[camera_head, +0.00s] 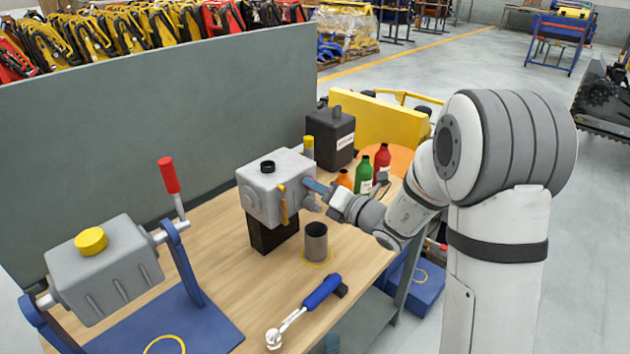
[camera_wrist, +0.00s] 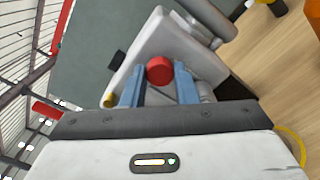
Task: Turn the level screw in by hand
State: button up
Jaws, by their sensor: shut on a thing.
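A grey housing (camera_head: 272,190) stands on a dark block (camera_head: 273,234) on the wooden bench, with a dark ring opening on top and a yellow lever on its front. My gripper (camera_head: 312,188) reaches in from the right at the housing's right side. In the wrist view, my gripper's two blue fingers (camera_wrist: 159,84) are shut on a round red screw head (camera_wrist: 159,69) against the housing face. In the head view the fingers hide this screw. How deep it sits cannot be told.
A dark cup (camera_head: 316,243), a blue-handled wrench (camera_head: 321,292) and bottles (camera_head: 364,172) are on the bench. A dark canister (camera_head: 330,139) is behind. A tilting grey gearbox (camera_head: 104,272) with a red-handled crank (camera_head: 169,176) stands left. A green-grey panel (camera_head: 150,120) backs the bench.

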jog(key=shift+r+m+p, duration=0.3)
jog(key=shift+m+p, duration=0.4)
jog(key=shift+p, duration=0.5)
jog(key=shift+m+p, duration=0.7)
jog(key=shift+p, duration=0.1)
jog(key=m+p, duration=0.5)
jog(key=o, duration=0.4)
jog(key=shift+f+m, duration=0.35)
jog(key=shift+m, duration=0.05)
jog(key=o, duration=0.5)
